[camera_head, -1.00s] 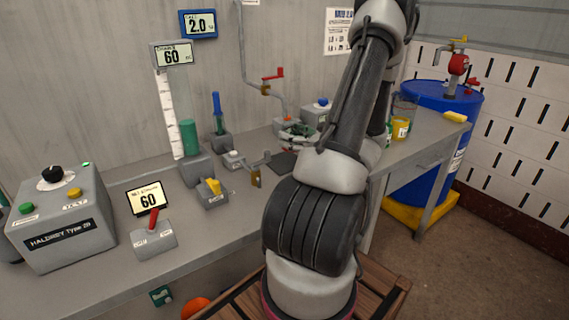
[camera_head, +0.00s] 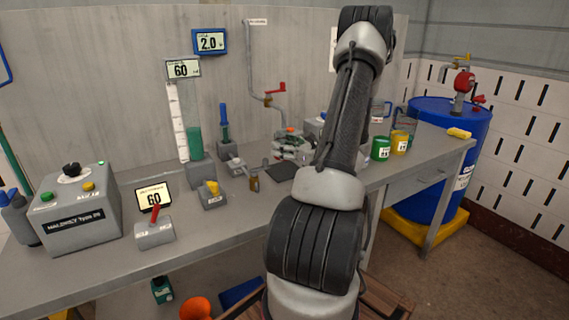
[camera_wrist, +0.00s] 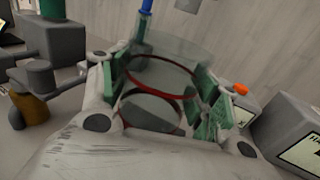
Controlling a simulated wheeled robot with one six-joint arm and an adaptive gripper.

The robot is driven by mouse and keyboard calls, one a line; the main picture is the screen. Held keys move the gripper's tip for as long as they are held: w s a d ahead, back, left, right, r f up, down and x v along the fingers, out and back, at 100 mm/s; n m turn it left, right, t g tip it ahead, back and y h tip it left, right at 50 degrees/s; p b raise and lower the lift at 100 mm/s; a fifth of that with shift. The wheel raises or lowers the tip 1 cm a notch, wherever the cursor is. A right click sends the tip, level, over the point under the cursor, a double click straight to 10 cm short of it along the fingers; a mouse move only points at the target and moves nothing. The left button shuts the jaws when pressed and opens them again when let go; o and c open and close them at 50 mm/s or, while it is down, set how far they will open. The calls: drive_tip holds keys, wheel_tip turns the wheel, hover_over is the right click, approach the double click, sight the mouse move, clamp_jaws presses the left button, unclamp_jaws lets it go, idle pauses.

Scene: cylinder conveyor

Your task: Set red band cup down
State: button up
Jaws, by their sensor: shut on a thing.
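The red band cup (camera_wrist: 162,75) is clear, with a red ring around it. In the wrist view it sits between the green-padded fingers of my gripper (camera_wrist: 160,95), which are shut on it. In the head view my gripper (camera_head: 291,146) is over the bench near a dark square pad (camera_head: 283,172). The cup is hard to make out there, and I cannot tell whether its base touches anything.
A valve with a brass spout (camera_head: 253,182) and a grey block with a blue-handled tool (camera_head: 225,122) stand left of my gripper. Green (camera_head: 381,148) and yellow (camera_head: 400,142) cups and clear cups stand at the right. The bench front (camera_head: 215,232) has bare room.

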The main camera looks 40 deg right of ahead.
drive_tip(key=shift+f, duration=2.6)
drive_tip(key=shift+f, duration=0.1)
drive_tip(key=o, duration=1.5)
drive_tip(key=shift+c, duration=0.2)
